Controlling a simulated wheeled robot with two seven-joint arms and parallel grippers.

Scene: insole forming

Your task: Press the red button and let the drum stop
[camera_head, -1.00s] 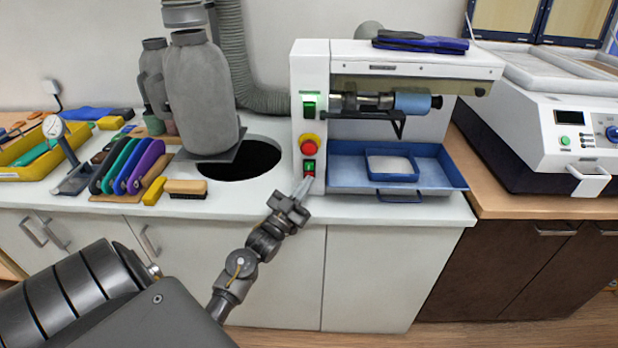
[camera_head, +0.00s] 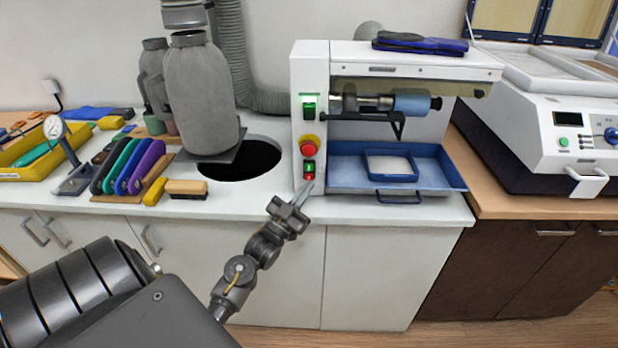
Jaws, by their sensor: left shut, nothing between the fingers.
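The white grinding machine (camera_head: 311,60) stands on the counter with its drum, fitted with a blue sleeve (camera_head: 412,103), on a horizontal shaft. On its left front post are a green switch (camera_head: 309,106), a large red mushroom button (camera_head: 309,148) on a yellow collar, and a small box with a green button (camera_head: 309,166) above a small red button (camera_head: 308,176). My left gripper (camera_head: 305,190) is shut and empty, its tips just below the small red button. I cannot tell whether they touch the post. Whether the drum turns cannot be told. My right gripper is not in view.
A blue tray (camera_head: 450,182) sits under the drum. Left of the machine are a dark round opening (camera_head: 262,158), a grey canister (camera_head: 203,95), a brush (camera_head: 187,188) and a rack of coloured tools. Another white machine (camera_head: 560,110) stands at right.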

